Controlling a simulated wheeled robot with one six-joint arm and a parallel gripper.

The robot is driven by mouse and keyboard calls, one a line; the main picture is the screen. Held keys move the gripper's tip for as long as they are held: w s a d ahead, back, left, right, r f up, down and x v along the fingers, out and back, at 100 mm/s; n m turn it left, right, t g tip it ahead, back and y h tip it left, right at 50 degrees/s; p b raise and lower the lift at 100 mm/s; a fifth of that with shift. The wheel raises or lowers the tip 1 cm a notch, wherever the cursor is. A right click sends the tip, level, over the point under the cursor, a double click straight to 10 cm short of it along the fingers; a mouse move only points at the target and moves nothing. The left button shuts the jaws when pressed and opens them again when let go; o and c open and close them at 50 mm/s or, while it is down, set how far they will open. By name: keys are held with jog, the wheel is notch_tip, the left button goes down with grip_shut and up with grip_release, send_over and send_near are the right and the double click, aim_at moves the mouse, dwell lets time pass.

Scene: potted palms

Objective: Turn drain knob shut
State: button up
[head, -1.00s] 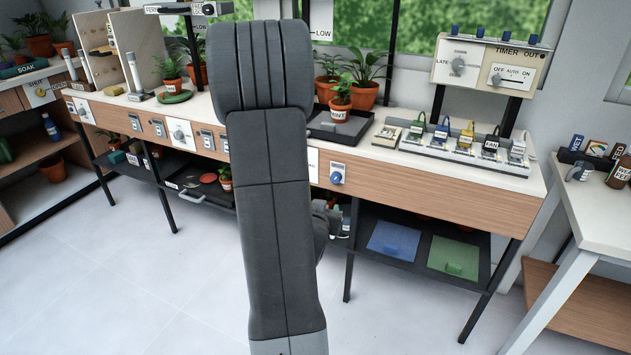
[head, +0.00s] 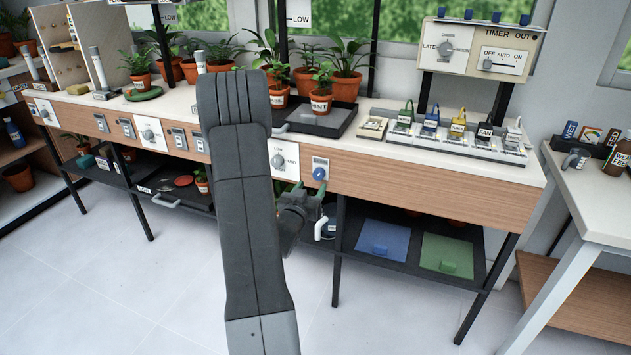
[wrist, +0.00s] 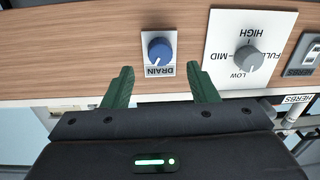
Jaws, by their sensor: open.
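The drain knob (wrist: 159,50) is a round blue knob with a white pointer line, on a small plate marked DRAIN. The wrist view shows it upside down on the wooden bench front. In the head view the knob (head: 319,173) sits on the front panel below the black tray. My gripper (wrist: 161,85) is open, its two green fingers spread to either side of the knob plate in the wrist view. They appear short of the knob, with nothing between them. In the head view my gripper (head: 325,200) is partly hidden by my arm, just below the knob.
A grey dial (wrist: 247,59) marked LOW, MID, FULL and HIGH sits beside the drain plate. A black tray (head: 330,123) with potted plants stands above on the bench. A lower shelf holds blue (head: 388,240) and green (head: 447,254) panels. The floor in front is clear.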

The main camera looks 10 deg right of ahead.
aim_at(317, 177)
jog(key=shift+x, duration=2.7)
jog(key=c, duration=1)
jog(key=shift+n, duration=2.9)
jog(key=o, duration=1)
